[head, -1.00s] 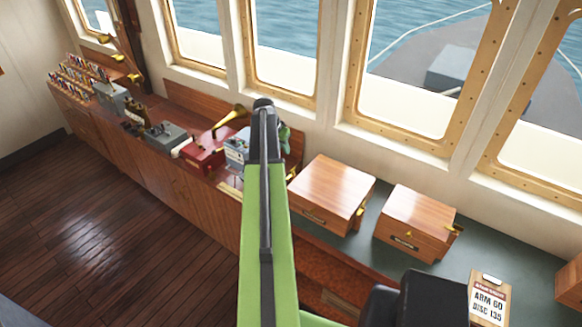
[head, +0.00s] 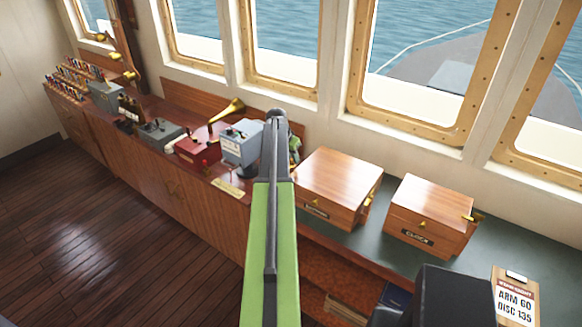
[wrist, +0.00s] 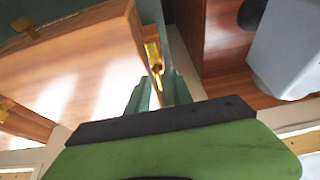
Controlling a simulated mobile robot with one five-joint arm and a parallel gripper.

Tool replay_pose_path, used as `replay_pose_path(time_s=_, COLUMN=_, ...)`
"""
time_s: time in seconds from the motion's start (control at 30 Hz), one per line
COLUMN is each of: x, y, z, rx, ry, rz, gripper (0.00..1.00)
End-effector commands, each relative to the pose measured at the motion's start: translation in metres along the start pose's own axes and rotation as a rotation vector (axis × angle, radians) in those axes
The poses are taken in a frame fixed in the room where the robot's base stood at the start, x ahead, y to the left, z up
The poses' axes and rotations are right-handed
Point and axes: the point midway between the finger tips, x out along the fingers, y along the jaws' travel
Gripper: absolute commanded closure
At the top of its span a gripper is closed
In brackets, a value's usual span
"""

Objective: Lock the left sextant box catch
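The left wooden box (head: 340,175) stands on the counter, lid closed; its front label is too small to read, and I take it as the sextant box. One brass catch (head: 369,201) shows on its right side. In the wrist view the box (wrist: 85,65) fills the left, with a brass catch (wrist: 153,58) on its near side. My gripper (wrist: 158,88) has its two teal fingers apart, close to that catch; whether they touch it I cannot tell. In the head view my arm hides the box's left side and most of the gripper.
A grey-blue device (head: 241,143) and a red box with a brass horn (head: 200,147) stand left of my arm. Windows line the back wall.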

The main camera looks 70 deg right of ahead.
Motion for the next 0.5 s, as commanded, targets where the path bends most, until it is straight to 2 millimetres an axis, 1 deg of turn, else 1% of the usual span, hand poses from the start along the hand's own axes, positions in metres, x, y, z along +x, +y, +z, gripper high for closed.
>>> replay_pose_path(time_s=0.03, x=0.0028, y=0.0, z=0.0001, rx=0.0, ry=0.0, rz=0.0, gripper=0.73)
replay_pose_path(time_s=0.23, x=0.0007, y=0.0004, z=-0.0007, rx=0.0, ry=0.0, rz=0.0, gripper=0.73)
replay_pose_path(time_s=0.43, x=0.0007, y=0.0007, z=-0.0008, rx=0.001, ry=0.0, rz=0.0, gripper=0.99)
replay_pose_path(time_s=0.5, x=0.0008, y=0.0005, z=-0.0008, rx=0.001, ry=0.0, rz=0.0, gripper=1.0)
